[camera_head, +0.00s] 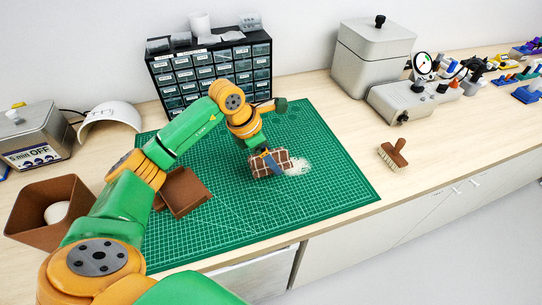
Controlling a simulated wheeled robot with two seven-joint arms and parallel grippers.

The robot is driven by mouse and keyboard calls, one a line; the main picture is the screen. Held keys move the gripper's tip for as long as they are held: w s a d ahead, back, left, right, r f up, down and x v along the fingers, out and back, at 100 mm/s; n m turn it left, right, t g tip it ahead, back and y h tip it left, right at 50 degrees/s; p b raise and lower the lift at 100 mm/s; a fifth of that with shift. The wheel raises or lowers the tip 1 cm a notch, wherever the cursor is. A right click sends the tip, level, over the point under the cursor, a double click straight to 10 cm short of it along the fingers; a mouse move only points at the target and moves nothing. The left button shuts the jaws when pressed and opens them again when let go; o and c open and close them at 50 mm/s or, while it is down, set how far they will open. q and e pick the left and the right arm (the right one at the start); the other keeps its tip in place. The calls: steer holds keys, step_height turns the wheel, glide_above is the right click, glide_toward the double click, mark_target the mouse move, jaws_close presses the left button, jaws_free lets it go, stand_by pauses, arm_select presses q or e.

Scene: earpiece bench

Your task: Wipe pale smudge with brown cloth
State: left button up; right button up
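A pale smudge (299,166) lies on the green cutting mat (330,195). The brown checked cloth (262,168) lies on the mat at the left side of the smudge and meets or partly covers its left edge. My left gripper (270,163) reaches down onto the cloth from the left and appears closed on it. The fingertips are small and partly hidden against the cloth. My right gripper is not in view.
A brown brush (393,153) lies right of the mat. A drawer cabinet (215,70) stands behind. The mat's right part is clear.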

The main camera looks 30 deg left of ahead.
mark_target(276, 152)
arm_select(q)
step_height(276, 152, up, 2)
steer(key=shift+w+p, duration=0.1)
steer(key=shift+p, duration=0.45)
step_height(276, 152, up, 2)
steer(key=shift+r+p, duration=0.1)
steer(key=shift+p, duration=0.65)
steer(key=shift+r, duration=0.3)
steer(key=shift+d, duration=0.1)
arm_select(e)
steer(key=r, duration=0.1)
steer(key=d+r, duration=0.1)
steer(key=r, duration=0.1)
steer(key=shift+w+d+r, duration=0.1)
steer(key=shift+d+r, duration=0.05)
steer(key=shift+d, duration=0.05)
arm_select(q)
steer(key=shift+f, duration=0.1)
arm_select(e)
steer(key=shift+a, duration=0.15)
